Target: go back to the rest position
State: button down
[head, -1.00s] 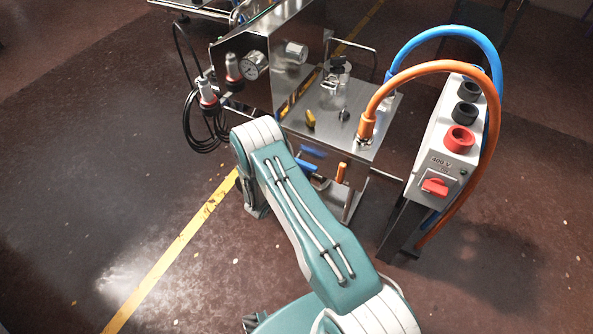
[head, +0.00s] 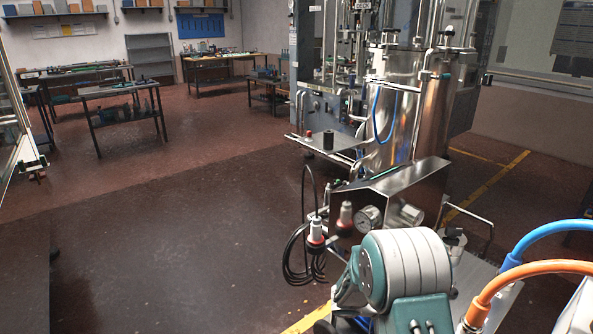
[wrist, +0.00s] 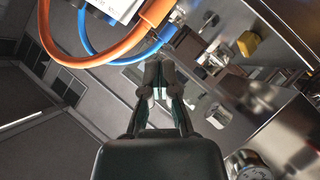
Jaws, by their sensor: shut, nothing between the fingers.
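My gripper (wrist: 158,82) shows in the wrist view, its two dark fingers together and nothing between them. It points toward the steel machine, with the orange hose and blue hose beyond its tips. In the head view my arm is folded at the lower right, in front of the steel cart. The gripper itself is hidden there.
The steel machine with a gauge (head: 369,219) stands just beyond my arm. An orange hose (head: 520,270) and a blue hose (head: 550,232) arch at the right. A black cable coil (head: 297,257) hangs left of the gauge. Open floor (head: 180,250) lies left; workbenches (head: 120,90) stand far back.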

jog(key=s+a+r+n+y, duration=0.2)
jog(key=s+a+r+y, duration=0.15)
jog(key=s+r, duration=0.6)
jog(key=s+a+r+n+y, duration=0.1)
jog(key=s+a+r+y, duration=0.3)
jog(key=s+r, duration=0.55)
jog(key=s+a+r+n+t+y, duration=0.3)
jog(key=s+a+r+n+y, duration=0.1)
jog(key=s, duration=0.4)
jog(key=shift+a+r+t+y, duration=0.15)
jog(key=shift+a+t+y, duration=0.25)
jog(key=shift+a+y, duration=0.6)
jog(key=shift+a, duration=0.15)
